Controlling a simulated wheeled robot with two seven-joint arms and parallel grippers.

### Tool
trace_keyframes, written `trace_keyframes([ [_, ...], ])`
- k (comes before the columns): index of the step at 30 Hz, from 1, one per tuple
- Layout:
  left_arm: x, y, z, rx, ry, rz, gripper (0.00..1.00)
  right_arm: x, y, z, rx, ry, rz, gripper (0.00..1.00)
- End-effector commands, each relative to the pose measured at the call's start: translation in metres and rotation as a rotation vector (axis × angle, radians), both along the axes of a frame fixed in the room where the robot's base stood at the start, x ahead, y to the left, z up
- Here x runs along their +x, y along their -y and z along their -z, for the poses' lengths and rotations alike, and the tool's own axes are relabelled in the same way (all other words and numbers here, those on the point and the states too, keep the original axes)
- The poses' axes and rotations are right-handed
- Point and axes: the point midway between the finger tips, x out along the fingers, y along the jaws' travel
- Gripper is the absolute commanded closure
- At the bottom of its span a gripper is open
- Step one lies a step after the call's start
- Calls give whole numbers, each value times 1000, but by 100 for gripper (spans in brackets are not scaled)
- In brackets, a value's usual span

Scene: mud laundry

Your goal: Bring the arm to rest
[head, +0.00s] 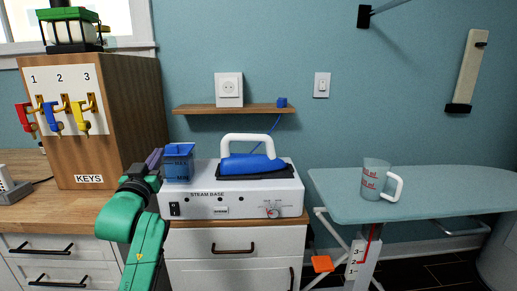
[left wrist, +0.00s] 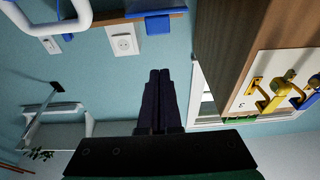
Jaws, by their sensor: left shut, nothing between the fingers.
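My left arm comes up from the lower left in the head view. Its left gripper (head: 155,157) is beside the left end of the white steam base (head: 233,208), just left of a small blue box (head: 179,166) on that base. I cannot tell whether the gripper touches the box. In the left wrist view the dark fingers (left wrist: 160,76) lie together, shut with nothing between them. My right gripper is in neither view.
A blue iron (head: 250,164) rests on the steam base. The wooden key cabinet (head: 135,115) stands close left of my arm. A measuring jug (head: 376,181) stands on the ironing board (head: 440,192) at right. A wooden shelf (head: 205,110) is on the wall.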

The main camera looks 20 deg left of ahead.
Motion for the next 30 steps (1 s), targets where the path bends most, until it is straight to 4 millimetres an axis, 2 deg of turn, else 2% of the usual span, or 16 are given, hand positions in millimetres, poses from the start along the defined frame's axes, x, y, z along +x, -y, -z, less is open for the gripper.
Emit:
trace_keyframes([
  [2,1,4,10,-3,-29,5,100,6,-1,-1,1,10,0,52],
  [5,2,20,56,-10,-158,24,100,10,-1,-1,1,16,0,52],
  [8,-10,51,135,-23,-389,63,100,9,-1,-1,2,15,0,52],
  [9,-20,64,170,-27,-496,82,100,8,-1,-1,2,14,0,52],
  [12,-57,97,244,-39,-742,133,100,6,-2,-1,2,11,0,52],
  [15,-97,123,297,-48,-939,182,100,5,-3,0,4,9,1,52],
  [18,-136,143,333,-57,-1097,226,100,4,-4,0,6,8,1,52],
  [21,-173,160,359,-65,-1233,268,100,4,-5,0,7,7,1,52],
  [28,-257,192,397,-90,-1506,368,100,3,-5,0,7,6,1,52],
  [30,-252,193,414,-88,-1525,368,100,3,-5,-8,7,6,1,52],
])
